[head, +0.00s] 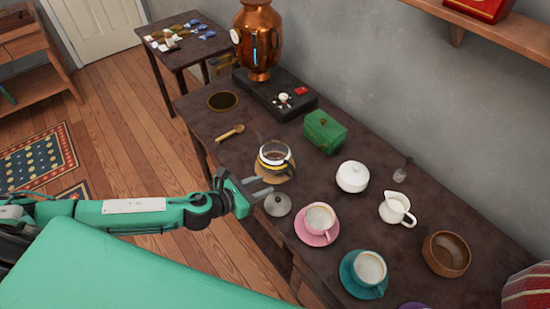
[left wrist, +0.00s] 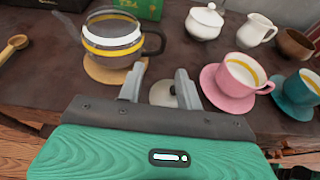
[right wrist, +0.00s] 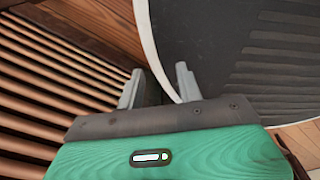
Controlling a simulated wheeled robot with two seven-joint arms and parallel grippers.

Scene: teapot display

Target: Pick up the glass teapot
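The glass teapot (head: 274,158) stands upright on a round wooden coaster (head: 281,178) near the front edge of the dark table. It has a yellow and white band and a dark handle, clear in the left wrist view (left wrist: 112,38). A grey lid (head: 278,205) lies on the table beside it. My left gripper (head: 262,188) is open and empty at the table's front edge, close to the teapot's handle side and the lid, touching neither as far as I can tell. My right gripper (right wrist: 160,85) is open and empty, away from the table.
A pink cup and saucer (head: 318,222), a teal cup (head: 369,268), a white sugar bowl (head: 352,176) and a white jug (head: 396,208) stand to the right. A green box (head: 324,131) stands behind the teapot. A wooden spoon (head: 230,132) lies to the left.

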